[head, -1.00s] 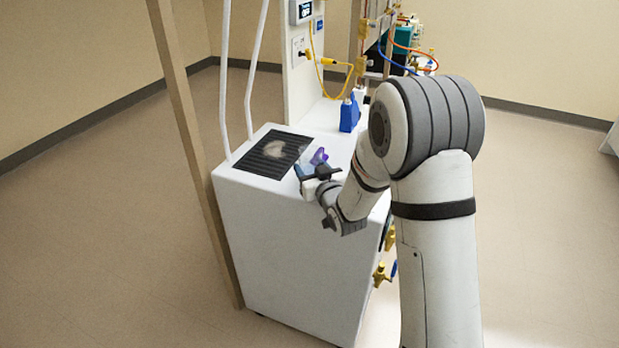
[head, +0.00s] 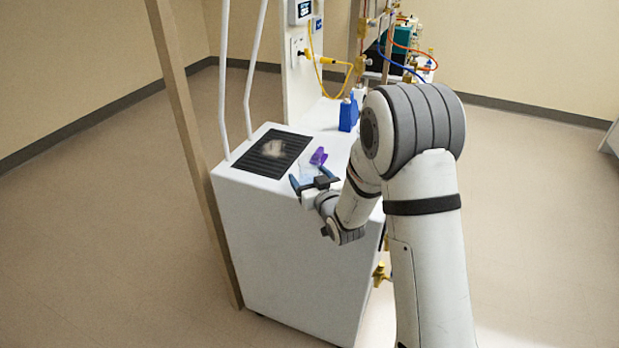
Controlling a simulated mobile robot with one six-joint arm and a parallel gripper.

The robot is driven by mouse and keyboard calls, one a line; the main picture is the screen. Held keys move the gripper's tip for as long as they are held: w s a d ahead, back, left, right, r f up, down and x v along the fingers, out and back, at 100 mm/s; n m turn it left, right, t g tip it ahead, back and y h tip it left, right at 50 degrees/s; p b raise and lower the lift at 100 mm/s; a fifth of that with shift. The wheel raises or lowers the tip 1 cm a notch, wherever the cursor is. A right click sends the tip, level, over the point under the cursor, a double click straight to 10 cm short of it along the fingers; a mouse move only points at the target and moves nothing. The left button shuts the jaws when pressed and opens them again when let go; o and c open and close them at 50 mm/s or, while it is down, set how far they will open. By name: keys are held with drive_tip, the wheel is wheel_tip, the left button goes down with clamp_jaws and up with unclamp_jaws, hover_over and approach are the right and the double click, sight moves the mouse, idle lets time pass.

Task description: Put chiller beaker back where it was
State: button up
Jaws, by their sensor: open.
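My gripper (head: 311,176) is open at the near right part of the white cabinet's top (head: 254,184), its fingers spread and pointing away from me. I cannot make out a beaker for certain. A small pale, clear-looking shape (head: 307,169) lies just beyond the fingers; it is too small to tell whether it is the chiller beaker. Nothing is visibly held. A purple item (head: 318,156) lies just past it. A dark ribbed panel (head: 262,163) is set in the top to the left, with a blurred whitish patch on it.
A blue bottle (head: 348,114) stands behind on the cabinet top. White tubes (head: 224,85) rise at its left rear, and a wooden post (head: 190,130) stands left. Yellow valves and hoses (head: 336,65) crowd the back. The floor left is clear.

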drive_tip(key=shift+r, duration=0.1)
drive_tip(key=shift+s+d, duration=0.1)
drive_tip(key=shift+s, duration=0.05)
drive_tip(key=s+d+r+m+g+h+b, duration=0.1)
drive_tip(key=s+d+g+h, duration=0.2)
drive_tip(key=s+d, duration=0.45)
drive_tip(key=s+d+r+m+g+h, duration=0.1)
drive_tip(key=s+d+m+g+h, duration=0.15)
drive_tip(key=s+d, duration=0.5)
drive_tip(key=s+d+r+g+h, duration=0.1)
drive_tip(key=s+g, duration=0.3)
drive_tip(key=s, duration=0.5)
drive_tip(key=s+d+r+m+g, duration=0.1)
drive_tip(key=s+d+r+g, duration=0.1)
drive_tip(key=s, duration=0.8)
drive_tip(key=shift+s+r+g+h, duration=0.35)
drive_tip(key=shift+r+g, duration=0.15)
drive_tip(key=shift+g, duration=0.45)
drive_tip(key=shift+d+m, duration=0.1)
drive_tip(key=shift+m, duration=0.15)
